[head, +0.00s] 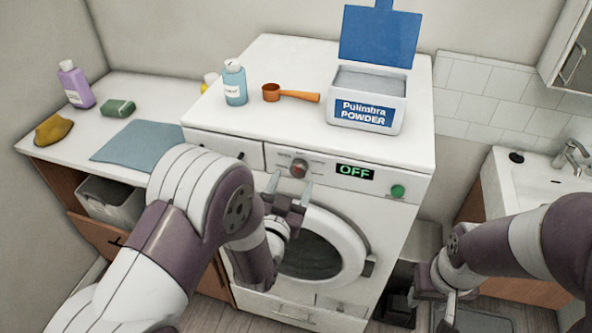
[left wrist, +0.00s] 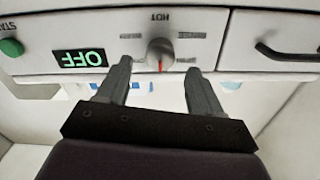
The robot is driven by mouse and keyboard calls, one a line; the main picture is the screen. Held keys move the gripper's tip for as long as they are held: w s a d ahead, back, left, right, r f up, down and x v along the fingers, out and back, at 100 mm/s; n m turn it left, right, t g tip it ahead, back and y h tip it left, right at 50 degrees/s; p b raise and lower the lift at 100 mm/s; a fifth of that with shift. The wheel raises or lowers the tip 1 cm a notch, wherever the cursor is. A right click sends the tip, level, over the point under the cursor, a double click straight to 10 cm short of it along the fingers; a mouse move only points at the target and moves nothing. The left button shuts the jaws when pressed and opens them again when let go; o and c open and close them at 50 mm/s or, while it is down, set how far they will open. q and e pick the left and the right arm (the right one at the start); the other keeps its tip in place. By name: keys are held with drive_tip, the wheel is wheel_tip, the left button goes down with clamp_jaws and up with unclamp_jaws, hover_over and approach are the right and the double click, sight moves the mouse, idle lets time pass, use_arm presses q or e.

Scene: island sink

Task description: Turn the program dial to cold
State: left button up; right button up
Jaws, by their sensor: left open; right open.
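The program dial (head: 299,168) is a grey knob on the washing machine's front panel, left of the green OFF display (head: 355,172). In the left wrist view, which is turned upside down, the dial (left wrist: 160,52) has a red mark at its lower edge in the picture. A HOT label stands above it there; smaller labels around it are too blurred to read. My left gripper (head: 290,187) is open in front of the dial, a finger toward each side; the left wrist view shows its fingers (left wrist: 159,68) apart, with no clear contact. My right gripper (head: 444,308) is open and empty, low at the right.
The washing machine (head: 300,60) carries a powder box (head: 366,98) with its lid up, an orange scoop (head: 290,94) and a blue bottle (head: 235,84). A green button (head: 397,191) is right of the display. The drawer (head: 222,147) is left of the dial, the round door (head: 345,240) below.

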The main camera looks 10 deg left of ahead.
sight(298, 173)
use_arm(q)
drive_tip(key=shift+w+d, duration=0.15)
drive_tip(key=shift+w, duration=0.75)
drive_tip(key=shift+w+d, duration=0.1)
drive_tip(key=shift+w, duration=0.8)
drive_tip(key=c, duration=1.1)
drive_tip(key=shift+o, duration=0.2)
drive_tip(key=shift+m, duration=0.3)
drive_tip(key=shift+f+m+b, duration=0.1)
drive_tip(key=shift+m+b, duration=0.35)
drive_tip(key=shift+m, duration=0.45)
drive_tip(key=m+b, duration=0.1)
drive_tip(key=m, duration=0.2)
drive_tip(key=shift+d+m+b, duration=0.1)
drive_tip(key=shift+m+b, duration=0.2)
drive_tip(key=m+b, duration=0.2)
drive_tip(key=m, duration=0.3)
drive_tip(key=shift+m, duration=0.6)
